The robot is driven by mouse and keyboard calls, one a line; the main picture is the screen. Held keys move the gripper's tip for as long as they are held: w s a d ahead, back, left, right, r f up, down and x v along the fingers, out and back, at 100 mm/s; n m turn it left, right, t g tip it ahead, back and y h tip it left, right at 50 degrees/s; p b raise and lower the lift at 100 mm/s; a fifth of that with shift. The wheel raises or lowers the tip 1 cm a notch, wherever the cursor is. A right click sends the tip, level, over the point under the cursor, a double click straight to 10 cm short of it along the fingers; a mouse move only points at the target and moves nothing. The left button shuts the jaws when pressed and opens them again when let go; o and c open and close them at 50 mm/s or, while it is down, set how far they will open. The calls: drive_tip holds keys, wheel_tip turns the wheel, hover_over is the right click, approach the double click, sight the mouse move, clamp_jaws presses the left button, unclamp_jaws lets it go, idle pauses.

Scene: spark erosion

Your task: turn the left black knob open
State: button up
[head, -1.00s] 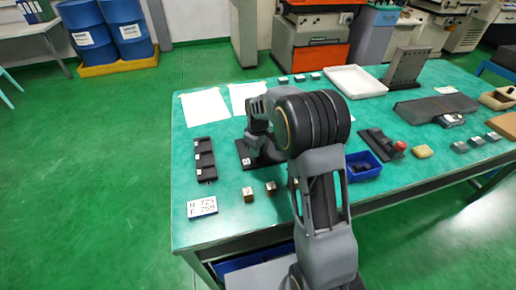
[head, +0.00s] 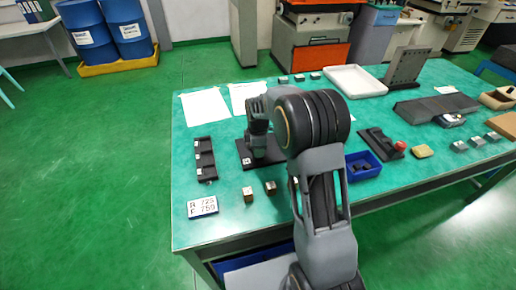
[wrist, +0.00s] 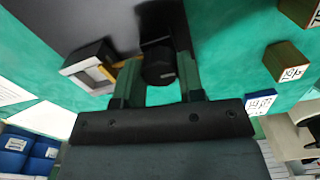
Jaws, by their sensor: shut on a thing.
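A round black knob (wrist: 158,68) shows in the wrist view, on a dark fixture. My gripper (wrist: 158,78) points down with one finger on each side of the knob and is shut on it. In the head view my gripper (head: 258,148) stands over the black plate (head: 243,149), and it and my arm hide the knob. Only one knob shows clearly, so I cannot tell from these frames whether it is the left one. A dark block with a pale framed face (wrist: 90,68) stands left of the fingers in the wrist view.
A black tray with compartments (head: 204,160), a number card (head: 203,206) and small metal blocks (head: 248,195) lie around the plate. A blue bin (head: 372,168) stands to the right. White sheets (head: 205,106) lie behind. The green table is clear between them.

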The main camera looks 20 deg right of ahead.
idle(0.4)
drive_tip(key=o, duration=0.9)
drive_tip(key=shift+r, duration=0.1)
wheel_tip(320, 180, up, 14)
drive_tip(key=shift+f, duration=0.15)
idle(0.6)
